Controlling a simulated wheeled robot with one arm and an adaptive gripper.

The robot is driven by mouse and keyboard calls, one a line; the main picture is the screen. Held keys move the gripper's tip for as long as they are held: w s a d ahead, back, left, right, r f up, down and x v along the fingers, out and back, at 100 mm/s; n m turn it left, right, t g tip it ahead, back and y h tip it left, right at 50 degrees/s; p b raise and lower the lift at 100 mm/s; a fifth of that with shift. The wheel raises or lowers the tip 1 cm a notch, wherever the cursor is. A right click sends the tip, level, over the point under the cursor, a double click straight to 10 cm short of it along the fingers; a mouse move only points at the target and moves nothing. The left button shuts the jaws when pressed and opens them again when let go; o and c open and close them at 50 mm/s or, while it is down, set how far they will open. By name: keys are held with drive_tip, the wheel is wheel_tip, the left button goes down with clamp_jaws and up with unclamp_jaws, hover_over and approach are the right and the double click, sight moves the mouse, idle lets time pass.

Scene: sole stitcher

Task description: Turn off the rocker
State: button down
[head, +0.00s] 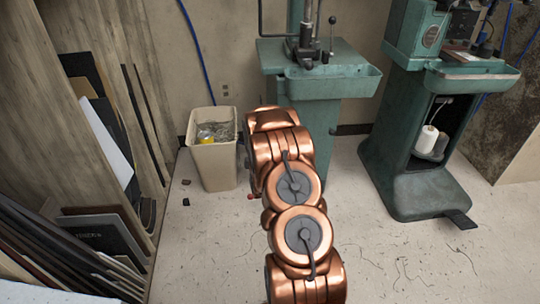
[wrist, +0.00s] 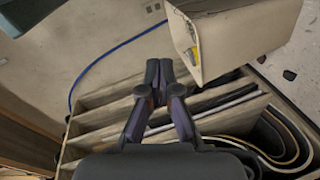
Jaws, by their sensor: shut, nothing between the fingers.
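I cannot make out a rocker switch in either view. A green machine (head: 330,85) stands at the back centre, and a second green machine (head: 405,150) stands to its right with an open front and white thread cones (head: 427,138) inside. Either could carry the rocker, but I cannot tell which. My gripper (wrist: 159,72) is shut and empty in the wrist view, its dark fingertips together above a wooden rack and beside a beige bin. In the head view my copper arm hides the gripper and part of the centre machine's base.
The beige bin (head: 213,155) with scraps stands left of the centre machine. A wooden rack (head: 75,150) holding sheets and boards fills the left side. A blue cable (wrist: 110,52) runs along the wall. The floor (head: 400,265) at front right is clear, with thin cracks.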

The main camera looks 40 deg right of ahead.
drive_tip(key=s+d+f+n+t+h+b, duration=0.1)
drive_tip(key=s+d+f+b, duration=0.4)
drive_tip(key=f, duration=0.5)
drive_tip(key=shift+s+f+n+t+h, duration=0.15)
drive_tip(key=shift+s+n+t+h, duration=0.35)
drive_tip(key=shift+h, duration=0.7)
drive_tip(key=b+x, duration=0.4)
drive_tip(key=x, duration=1)
